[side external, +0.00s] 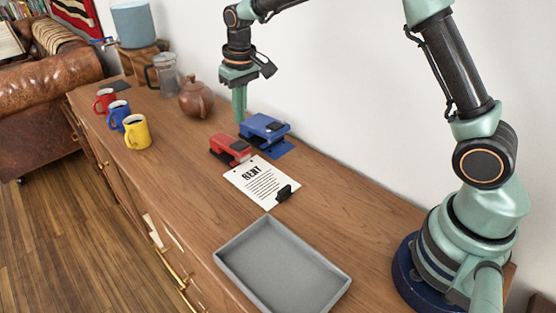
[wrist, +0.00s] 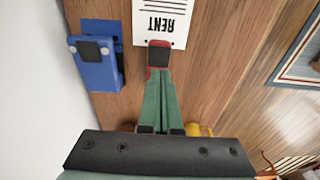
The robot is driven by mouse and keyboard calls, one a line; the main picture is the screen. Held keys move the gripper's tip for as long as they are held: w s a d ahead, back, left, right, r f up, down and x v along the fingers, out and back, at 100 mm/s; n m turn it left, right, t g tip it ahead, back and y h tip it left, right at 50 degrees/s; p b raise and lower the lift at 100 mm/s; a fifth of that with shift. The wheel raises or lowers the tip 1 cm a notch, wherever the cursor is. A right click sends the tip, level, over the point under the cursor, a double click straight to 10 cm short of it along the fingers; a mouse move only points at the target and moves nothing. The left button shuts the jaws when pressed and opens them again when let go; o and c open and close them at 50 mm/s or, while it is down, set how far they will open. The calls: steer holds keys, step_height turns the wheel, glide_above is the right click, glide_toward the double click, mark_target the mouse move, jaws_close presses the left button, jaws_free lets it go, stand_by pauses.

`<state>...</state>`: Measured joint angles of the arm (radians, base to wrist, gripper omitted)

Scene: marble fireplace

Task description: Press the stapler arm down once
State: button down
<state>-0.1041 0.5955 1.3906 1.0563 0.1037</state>
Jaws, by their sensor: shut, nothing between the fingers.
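A red stapler with a dark top piece (side external: 231,149) lies on the wooden counter beside the paper. In the wrist view the stapler (wrist: 158,56) shows just past my fingertips, its near part hidden behind them. My gripper (side external: 240,118) points down with its green fingers closed together and empty. In the side view its tips show above the stapler in the picture; I cannot tell the exact gap. The closed fingers (wrist: 157,75) line up with the stapler in the wrist view.
A blue hole punch (side external: 265,129) stands close beside the stapler. A printed sheet (side external: 252,180) with a black clip lies in front. A grey tray (side external: 280,267) is nearer. A brown teapot (side external: 196,99) and several mugs (side external: 137,133) stand farther off. The wall is behind.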

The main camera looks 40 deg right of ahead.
mark_target(242, 146)
steer(key=shift+w+f, duration=0.2)
steer(key=shift+f, duration=1.55)
steer(key=shift+w+f, duration=0.15)
steer(key=shift+f, duration=1.6)
steer(key=shift+f, duration=0.1)
steer(key=shift+f, duration=1.15)
steer(key=shift+s, duration=0.1)
steer(key=shift+s+r, duration=0.25)
steer(key=shift+s, duration=0.5)
steer(key=shift+s+r, duration=0.25)
steer(key=shift+s, duration=0.45)
